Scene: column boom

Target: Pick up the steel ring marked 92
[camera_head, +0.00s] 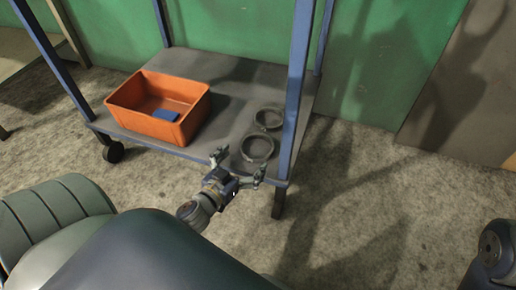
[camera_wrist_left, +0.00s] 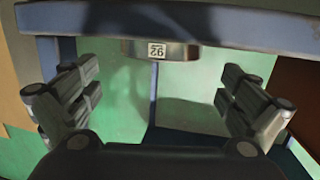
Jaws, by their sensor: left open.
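Two grey steel rings lie on the cart's shelf in the head view, a nearer one (camera_head: 258,163) close to the front edge and a farther one (camera_head: 268,127) behind it. In the left wrist view, which is upside down, a steel ring (camera_wrist_left: 184,50) carries a white label that reads 92 when turned over. It appears to be the nearer ring. My left gripper (camera_head: 241,162) is open and empty at the shelf's front edge, facing the nearer ring. In the wrist view the ring shows beyond and between the spread fingers. My right gripper is not in view.
An orange bin (camera_head: 150,125) with a blue block (camera_head: 166,115) inside stands left on the grey shelf (camera_head: 225,130). A blue cart post (camera_head: 296,90) rises close to the right of the rings. A green wall is behind. Concrete floor to the right is free.

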